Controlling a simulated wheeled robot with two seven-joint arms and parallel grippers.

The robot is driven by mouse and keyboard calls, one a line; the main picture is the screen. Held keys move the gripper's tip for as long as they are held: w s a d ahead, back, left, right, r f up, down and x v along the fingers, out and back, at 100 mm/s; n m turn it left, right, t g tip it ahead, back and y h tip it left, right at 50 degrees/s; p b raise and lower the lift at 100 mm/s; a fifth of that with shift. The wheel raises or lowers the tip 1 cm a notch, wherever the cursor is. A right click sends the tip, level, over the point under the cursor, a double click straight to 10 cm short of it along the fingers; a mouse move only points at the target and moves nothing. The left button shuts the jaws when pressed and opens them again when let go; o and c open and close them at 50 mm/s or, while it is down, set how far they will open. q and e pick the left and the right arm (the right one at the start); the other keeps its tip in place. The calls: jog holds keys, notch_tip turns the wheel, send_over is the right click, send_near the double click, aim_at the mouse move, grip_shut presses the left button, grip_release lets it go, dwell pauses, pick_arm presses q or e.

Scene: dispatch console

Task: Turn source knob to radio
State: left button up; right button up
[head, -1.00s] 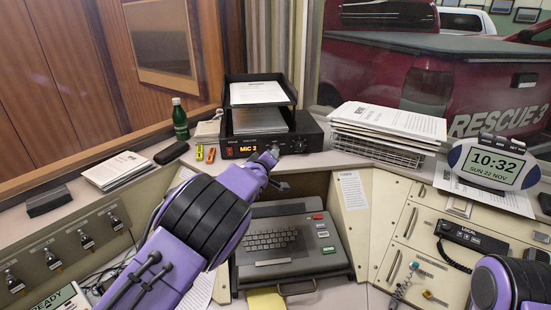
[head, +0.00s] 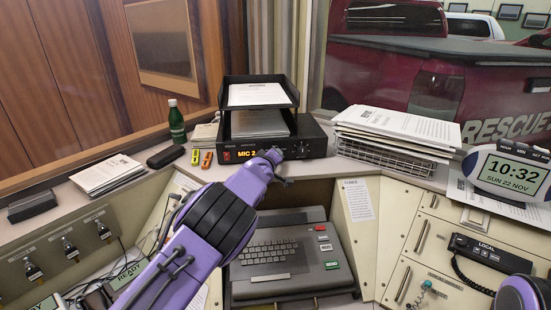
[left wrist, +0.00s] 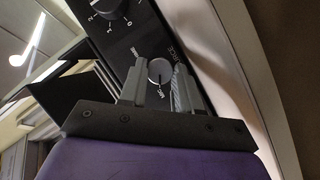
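The black amplifier (head: 232,146) stands on the ledge under the paper trays, its orange display (head: 247,154) reading "MIC 2". In the left wrist view the source knob (left wrist: 159,70) is a round grey knob with a pale pointer line, its label running beside it. My left gripper (head: 279,163) is at the amplifier's front panel. In the left wrist view its two fingers (left wrist: 158,88) are apart, one on each side of the source knob; gaps seem to show, and contact cannot be told. My right gripper is out of view; only part of my right arm shows at lower right.
A second, larger knob (left wrist: 106,5) is near the top of the left wrist view. A paper tray (head: 259,97) sits on the amplifier. A green bottle (head: 177,122) and markers (head: 207,159) are to its left, a wire rack with papers (head: 392,152) to its right. A keyboard terminal (head: 286,255) is below.

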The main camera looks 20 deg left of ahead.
pick_arm(q)
jog(key=shift+c, duration=1)
jog(key=shift+d+m+g+y, duration=0.15)
jog(key=shift+m+g+y, duration=0.2)
jog(key=shift+m, duration=0.45)
jog(key=m+g+y+b, duration=0.2)
jog(key=m+b, duration=0.1)
jog(key=shift+w+d+f, duration=0.1)
jog(key=shift+d, duration=0.15)
jog(key=shift+m+g+y, duration=0.25)
jog(key=shift+m+y, duration=0.4)
jog(key=shift+m, duration=0.25)
jog(key=shift+m+y, duration=0.5)
jog(key=shift+m, duration=0.1)
jog(key=shift+g, duration=0.3)
